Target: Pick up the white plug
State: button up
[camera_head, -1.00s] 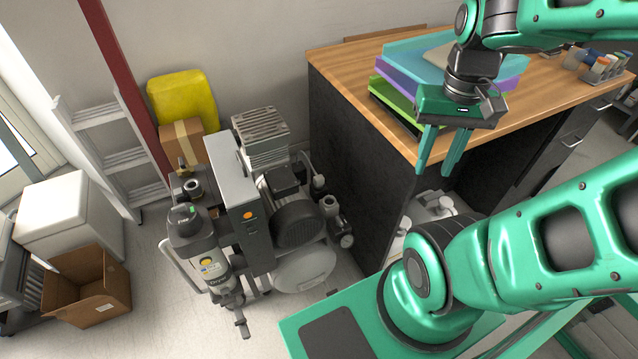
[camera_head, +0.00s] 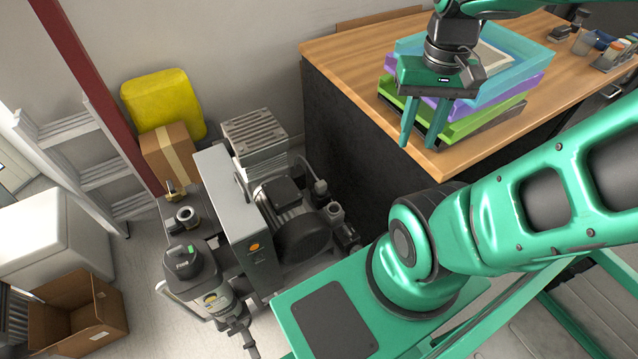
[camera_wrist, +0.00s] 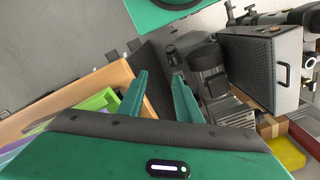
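I cannot make out a white plug in either current view. My gripper (camera_head: 419,142) hangs at the front left corner of the wooden counter (camera_head: 340,60), fingers pointing down, beside the stacked trays. It is open, with nothing between the fingers. In the wrist view my gripper (camera_wrist: 160,80) shows two green fingers apart, with the counter's edge and the dark counter side behind them.
Stacked coloured trays (camera_head: 470,108) lie on the counter close to my gripper. A compressor (camera_head: 290,215) with a grey cabinet (camera_head: 232,210) stands on the floor to the left. A cardboard box (camera_head: 75,315), ladder (camera_head: 85,150) and yellow container (camera_head: 165,100) are farther left.

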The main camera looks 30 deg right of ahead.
jog(key=shift+w+a, duration=0.15)
jog(key=shift+a, duration=0.1)
jog(key=o, duration=0.4)
jog(key=shift+c, duration=0.2)
jog(key=w+a+n+t, duration=0.2)
jog(key=w+a+n, duration=0.2)
jog(key=w, duration=0.4)
jog(key=w+a+n+t, duration=0.1)
jog(key=w+a+n, duration=0.25)
jog(key=w, duration=0.45)
jog(key=n+g, duration=0.3)
jog(key=n, duration=1.4)
send_over(321, 183)
notch_tip(321, 183, down, 37)
jog(key=shift+f, duration=5.5)
